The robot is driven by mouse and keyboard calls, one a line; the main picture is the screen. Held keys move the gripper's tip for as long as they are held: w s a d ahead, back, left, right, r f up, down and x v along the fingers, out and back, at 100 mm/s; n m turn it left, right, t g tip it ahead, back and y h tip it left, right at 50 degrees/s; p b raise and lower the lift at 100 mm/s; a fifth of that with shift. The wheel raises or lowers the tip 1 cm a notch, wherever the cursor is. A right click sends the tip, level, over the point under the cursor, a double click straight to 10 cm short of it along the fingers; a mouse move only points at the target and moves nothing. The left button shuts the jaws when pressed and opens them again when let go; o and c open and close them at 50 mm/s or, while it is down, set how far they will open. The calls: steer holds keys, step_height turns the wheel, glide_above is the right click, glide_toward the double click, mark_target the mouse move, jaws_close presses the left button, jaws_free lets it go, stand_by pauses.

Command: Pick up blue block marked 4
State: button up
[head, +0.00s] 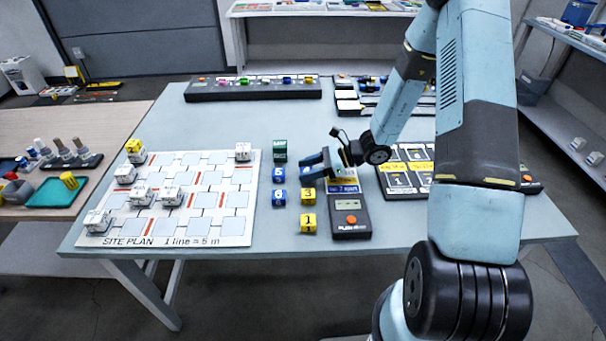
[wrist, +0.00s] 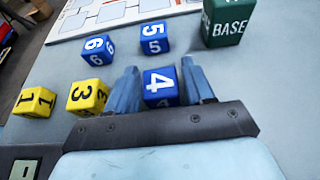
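The blue block marked 4 (wrist: 160,86) sits between the two fingers of my gripper (wrist: 162,88) in the wrist view, with its white 4 showing. The fingers are apart, one on each side of the block, and narrow gaps seem to show beside it. I see no clear grip. In the head view my gripper (head: 318,163) is low over the table, beside the rows of blocks, and it hides the block marked 4.
Close by stand blue blocks 5 (wrist: 154,38) and 6 (wrist: 99,49), yellow blocks 3 (wrist: 87,97) and 1 (wrist: 36,101), and a green BASE block (wrist: 225,22). A site plan board (head: 205,228) lies left, a handheld device (head: 349,218) right.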

steer(key=c, duration=0.7)
steer(key=shift+o, duration=0.2)
steer(key=shift+r, duration=0.1)
